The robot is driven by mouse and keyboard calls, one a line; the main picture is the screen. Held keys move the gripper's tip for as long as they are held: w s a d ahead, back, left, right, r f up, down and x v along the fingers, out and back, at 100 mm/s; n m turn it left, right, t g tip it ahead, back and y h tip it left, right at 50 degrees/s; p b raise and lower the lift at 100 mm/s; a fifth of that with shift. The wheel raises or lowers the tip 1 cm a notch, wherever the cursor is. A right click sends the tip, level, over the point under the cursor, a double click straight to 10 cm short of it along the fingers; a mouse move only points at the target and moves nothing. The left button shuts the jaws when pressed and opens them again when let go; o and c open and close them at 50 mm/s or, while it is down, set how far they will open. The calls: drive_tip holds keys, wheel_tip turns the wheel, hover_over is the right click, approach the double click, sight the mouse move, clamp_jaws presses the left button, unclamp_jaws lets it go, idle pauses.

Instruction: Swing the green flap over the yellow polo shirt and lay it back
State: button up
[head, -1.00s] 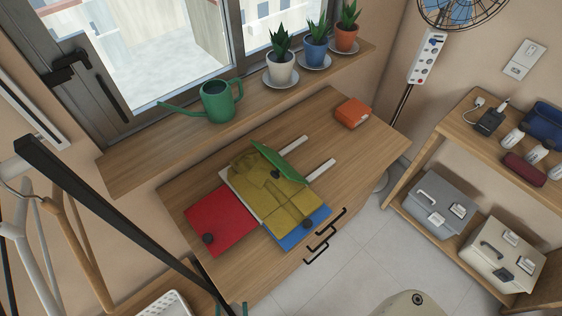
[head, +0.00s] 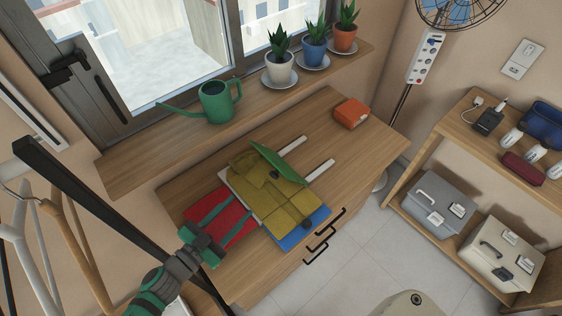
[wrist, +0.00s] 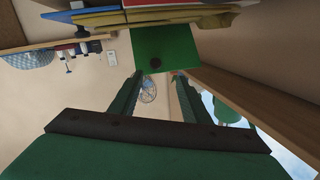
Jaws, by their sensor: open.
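The yellow polo shirt (head: 275,207) lies folded on the folding board on the wooden dresser. The green flap (head: 282,166) stands raised and tilted along the shirt's far edge, with a dark knob on it. In the wrist view the green flap (wrist: 175,50) shows broad face on, beyond my fingers, with its knob visible. My gripper (head: 236,203) is open and empty above the red flap (head: 240,202), left of the shirt. Its open fingers (wrist: 158,80) point toward the green flap and look apart from it. The blue flap (head: 305,235) lies partly under the shirt.
Two pale strips (head: 318,170) lie behind the green flap. An orange box (head: 351,113) sits at the dresser's far right corner. A green watering can (head: 217,102) and potted plants stand on the sill behind.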

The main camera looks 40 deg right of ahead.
sight(282, 169)
drive_tip(key=w+d+r+g, duration=0.1)
drive_tip(key=d, duration=0.5)
drive_tip(key=w+d+r+m+g, duration=0.1)
drive_tip(key=d, duration=0.5)
drive_tip(key=w+d+r+m+h, duration=0.1)
drive_tip(key=d, duration=0.6)
drive_tip(key=shift+w+r+g, duration=0.3)
drive_tip(key=shift+g, duration=0.1)
clamp_jaws()
